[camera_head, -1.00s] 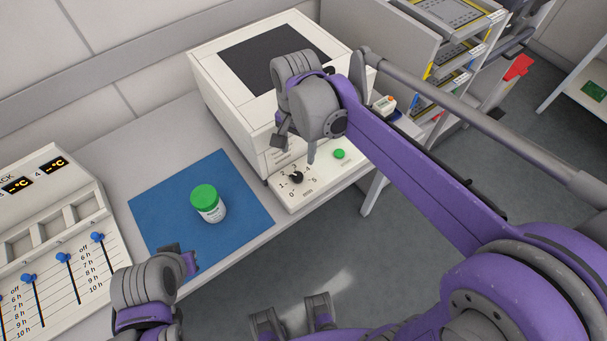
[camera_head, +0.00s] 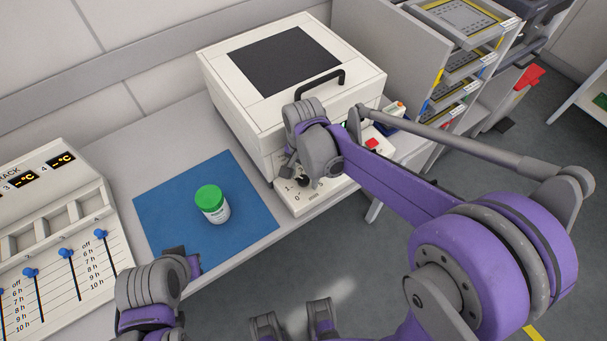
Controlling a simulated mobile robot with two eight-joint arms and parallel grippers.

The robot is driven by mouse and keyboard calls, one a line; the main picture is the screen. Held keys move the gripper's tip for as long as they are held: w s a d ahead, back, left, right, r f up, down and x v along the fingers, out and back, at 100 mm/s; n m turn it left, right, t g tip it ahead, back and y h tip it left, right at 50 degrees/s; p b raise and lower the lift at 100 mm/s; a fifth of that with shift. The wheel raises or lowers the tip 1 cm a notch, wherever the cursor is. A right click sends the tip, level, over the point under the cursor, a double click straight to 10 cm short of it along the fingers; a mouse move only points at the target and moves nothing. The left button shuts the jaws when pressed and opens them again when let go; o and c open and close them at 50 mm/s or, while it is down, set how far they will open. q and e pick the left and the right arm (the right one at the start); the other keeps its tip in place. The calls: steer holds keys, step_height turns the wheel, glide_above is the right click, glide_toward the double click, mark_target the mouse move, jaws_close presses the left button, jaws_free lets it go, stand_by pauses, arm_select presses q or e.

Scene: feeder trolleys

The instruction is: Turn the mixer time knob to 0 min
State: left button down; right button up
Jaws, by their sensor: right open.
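The white mixer (camera_head: 230,105) with a dark lid window stands at the back of the bench. Its control panel (camera_head: 313,203) juts out at the front. The black time knob (camera_head: 304,181) sits on the panel, partly covered by my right gripper; few of its scale marks show, with 0 and 1 at its left, and its exact setting cannot be read. My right gripper (camera_head: 298,173) is open and points down at the knob; whether it touches cannot be told. My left gripper (camera_head: 187,261) is low at the front edge of the blue mat, its jaws unclear.
A green-lidded white jar (camera_head: 213,204) stands on the blue mat (camera_head: 160,215). A rack with blue sliders (camera_head: 68,254) is at the left. A red button (camera_head: 371,143) shows behind my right arm. A shelf of trays (camera_head: 465,65) stands at the right.

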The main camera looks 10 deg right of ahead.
jaws_close()
stand_by(0.3)
steer(key=shift+n, duration=0.3)
steer(key=n, duration=0.4)
steer(key=shift+n+b, duration=0.3)
steer(key=n, duration=0.9)
steer(key=shift+n+b, duration=0.4)
steer(key=n, duration=0.4)
steer(key=shift+n, duration=0.4)
